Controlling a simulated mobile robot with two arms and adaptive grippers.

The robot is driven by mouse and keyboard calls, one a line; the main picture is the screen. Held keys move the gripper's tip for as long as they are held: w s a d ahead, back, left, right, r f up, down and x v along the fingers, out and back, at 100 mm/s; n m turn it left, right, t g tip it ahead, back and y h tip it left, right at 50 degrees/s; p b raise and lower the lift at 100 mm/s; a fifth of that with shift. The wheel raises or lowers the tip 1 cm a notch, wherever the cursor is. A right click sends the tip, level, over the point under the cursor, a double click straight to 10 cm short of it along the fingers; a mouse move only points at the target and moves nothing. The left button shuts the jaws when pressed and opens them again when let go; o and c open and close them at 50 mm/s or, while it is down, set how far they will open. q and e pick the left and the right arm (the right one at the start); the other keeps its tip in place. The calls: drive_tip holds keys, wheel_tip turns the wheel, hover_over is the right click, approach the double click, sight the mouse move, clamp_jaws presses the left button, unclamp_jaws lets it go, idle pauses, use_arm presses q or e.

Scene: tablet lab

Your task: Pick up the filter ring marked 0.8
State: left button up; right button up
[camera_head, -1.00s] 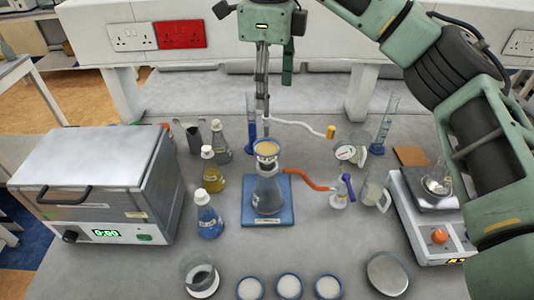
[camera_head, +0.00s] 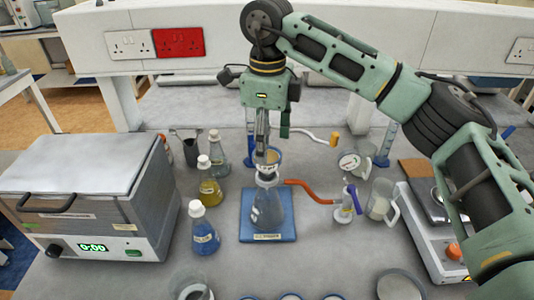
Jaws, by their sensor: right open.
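Three small round pieces with blue rims, possibly the filter rings, show only as slivers at the bottom edge: a left one (camera_head: 249,298), a middle one (camera_head: 290,297) and a right one (camera_head: 333,297). No 0.8 marking can be read on them. My right gripper (camera_head: 264,150) points down with open jaws, far behind them. Its tips are at the funnel (camera_head: 268,170) on top of the flask (camera_head: 268,207); I cannot tell whether they touch it. The flask stands upright on a blue base (camera_head: 248,232). My left gripper is not in view.
An oven (camera_head: 85,195) stands on the left. Capped bottles, among them a blue one (camera_head: 203,232) and a yellow one (camera_head: 208,186), stand left of the flask. An orange hose (camera_head: 308,186) runs right from the flask. A beaker (camera_head: 383,200) and a scale (camera_head: 430,230) are on the right.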

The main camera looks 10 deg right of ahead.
wheel_tip(320, 180, down, 2)
drive_tip(key=shift+s+f, duration=0.1)
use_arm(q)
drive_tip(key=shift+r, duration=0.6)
use_arm(e)
drive_tip(key=shift+f, duration=0.35)
drive_tip(key=shift+c, duration=0.4)
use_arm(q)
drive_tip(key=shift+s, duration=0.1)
use_arm(e)
drive_tip(key=c, duration=0.8)
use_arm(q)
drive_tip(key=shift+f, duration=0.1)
use_arm(e)
drive_tip(key=shift+r, duration=0.15)
